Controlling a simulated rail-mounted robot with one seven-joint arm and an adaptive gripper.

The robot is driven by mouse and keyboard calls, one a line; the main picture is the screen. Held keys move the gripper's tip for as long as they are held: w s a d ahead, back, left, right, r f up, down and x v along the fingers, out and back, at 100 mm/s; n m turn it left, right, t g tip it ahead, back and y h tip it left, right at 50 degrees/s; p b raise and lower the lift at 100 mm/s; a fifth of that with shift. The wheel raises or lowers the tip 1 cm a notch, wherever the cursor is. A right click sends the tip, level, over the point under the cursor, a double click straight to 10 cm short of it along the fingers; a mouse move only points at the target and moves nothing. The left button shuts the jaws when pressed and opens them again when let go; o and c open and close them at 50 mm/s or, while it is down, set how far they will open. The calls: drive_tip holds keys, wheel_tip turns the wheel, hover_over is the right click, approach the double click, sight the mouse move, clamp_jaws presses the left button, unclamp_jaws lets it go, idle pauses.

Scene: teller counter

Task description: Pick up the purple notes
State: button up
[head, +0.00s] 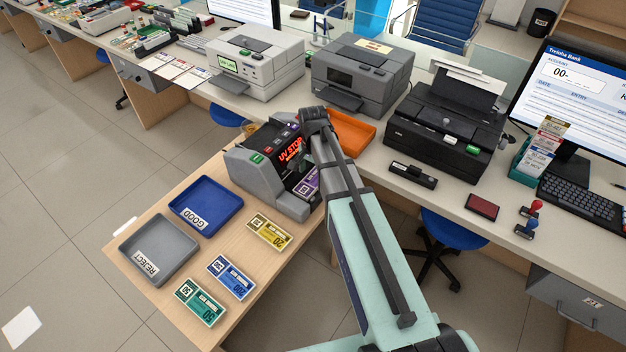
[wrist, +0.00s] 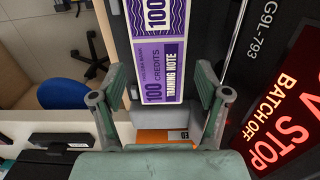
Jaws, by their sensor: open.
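The purple notes (head: 310,182) lie on the grey note-checking machine (head: 262,150), partly hidden by my arm in the head view. In the wrist view the purple notes (wrist: 160,65) show "100 credits" and "training note". My gripper (wrist: 160,85) is open, with one finger at each side of the notes in the picture. I cannot tell how far above them the fingertips are, or whether they touch. The machine's red display (wrist: 285,110) reads "UV STOP" and "BATCH OFF". In the head view my arm hides the gripper's fingers.
A blue GOOD tray (head: 232,212) and a grey REJECT tray (head: 128,240) stand on the wooden table. Yellow (head: 270,231), blue (head: 231,277) and green (head: 200,302) notes lie near them. An orange tray (head: 368,137) is behind my arm, with printers on the counter beyond.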

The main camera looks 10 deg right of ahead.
sight(313, 182)
drive_tip(key=shift+f+p, duration=0.3)
drive_tip(key=shift+f, duration=1.1)
drive_tip(key=shift+c, duration=0.4)
drive_tip(key=c, duration=1)
drive_tip(key=shift+r, duration=0.1)
